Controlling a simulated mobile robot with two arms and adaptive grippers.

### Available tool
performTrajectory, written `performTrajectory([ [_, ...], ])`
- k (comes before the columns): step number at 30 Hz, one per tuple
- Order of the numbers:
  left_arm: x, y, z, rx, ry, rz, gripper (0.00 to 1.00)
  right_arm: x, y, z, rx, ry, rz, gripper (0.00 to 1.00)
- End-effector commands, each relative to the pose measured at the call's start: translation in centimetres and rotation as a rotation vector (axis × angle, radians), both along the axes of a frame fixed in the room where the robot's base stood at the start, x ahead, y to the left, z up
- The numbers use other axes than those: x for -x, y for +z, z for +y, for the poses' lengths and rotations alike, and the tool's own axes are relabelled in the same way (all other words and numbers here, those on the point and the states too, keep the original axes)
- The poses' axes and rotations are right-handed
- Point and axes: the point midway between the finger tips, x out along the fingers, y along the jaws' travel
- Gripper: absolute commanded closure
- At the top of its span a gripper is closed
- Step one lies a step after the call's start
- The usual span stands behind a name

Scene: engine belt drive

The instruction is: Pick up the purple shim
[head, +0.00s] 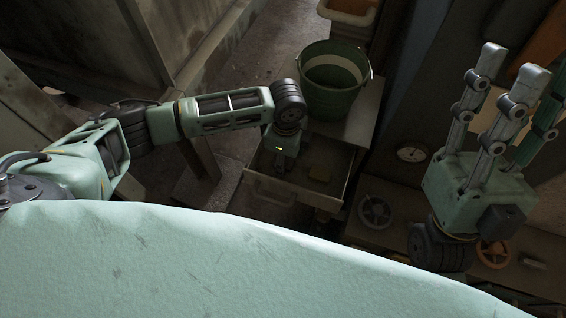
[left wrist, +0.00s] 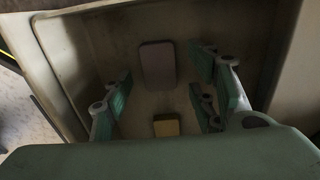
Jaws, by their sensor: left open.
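The purple shim (left wrist: 157,65), a dull purplish-grey rounded slab, lies on the floor of an open drawer (head: 272,190) in the left wrist view. My left gripper (head: 284,158) points down into the drawer. Its green-padded fingers are open and spread to either side of the shim and block, with nothing between them. I cannot make out the shim in the head view. My right gripper (head: 505,95) is raised at the right, fingers up, open and empty.
A green bucket (head: 333,80) stands on the surface behind the drawer. A dial gauge (head: 411,152), a grey handwheel (head: 374,211) and an orange wheel (head: 493,253) are at the right. The drawer walls closely surround my left gripper.

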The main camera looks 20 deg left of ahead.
Motion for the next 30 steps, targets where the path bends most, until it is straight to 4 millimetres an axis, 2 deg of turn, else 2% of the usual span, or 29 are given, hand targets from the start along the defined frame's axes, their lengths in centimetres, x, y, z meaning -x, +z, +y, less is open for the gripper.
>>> performTrajectory([
  [4, 0.00, -0.52, 0.01, 0.000, 0.000, 0.000, 0.47, 1.15, 0.27, -0.26, -0.018, 0.003, -0.056, 0.60],
  [12, 0.02, -0.51, 0.01, 0.000, 0.000, 0.000, 0.48, 1.32, 0.36, -0.30, -0.021, 0.003, -0.064, 0.60],
  [30, 0.02, -0.50, 0.02, 0.000, 0.000, 0.000, 1.00, 1.30, 0.37, -0.32, -0.020, 0.002, -0.063, 0.60],
])
